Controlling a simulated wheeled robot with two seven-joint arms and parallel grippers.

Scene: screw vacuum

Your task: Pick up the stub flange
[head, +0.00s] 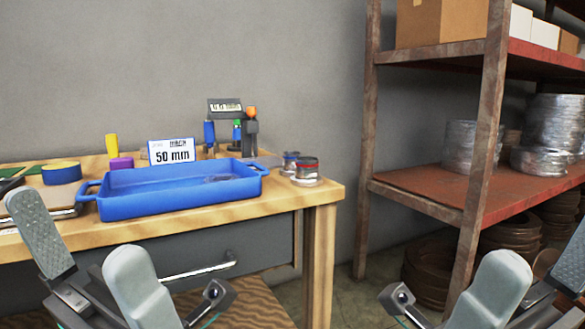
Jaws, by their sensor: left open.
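A blue tray (130,207) with handles sits on the wooden workbench (329,187). A small, faint greyish piece (218,178) lies inside it; I cannot tell whether it is the stub flange. Two short metallic round parts stand right of the tray, the nearer with a red band (306,169) and a wide base. I cannot tell which thing is the stub flange. My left gripper (80,232) is open and empty in front of the bench, low at left. My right gripper (544,250) is at the lower right, its fingers apart and empty, partly cut off by the frame.
A "50 mm" sign (171,151) stands behind the tray, with upright tools (251,130) nearby. A rusty shelf rack (430,191) with wrapped round stock stands at right. A drawer handle (198,268) sticks out below the benchtop.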

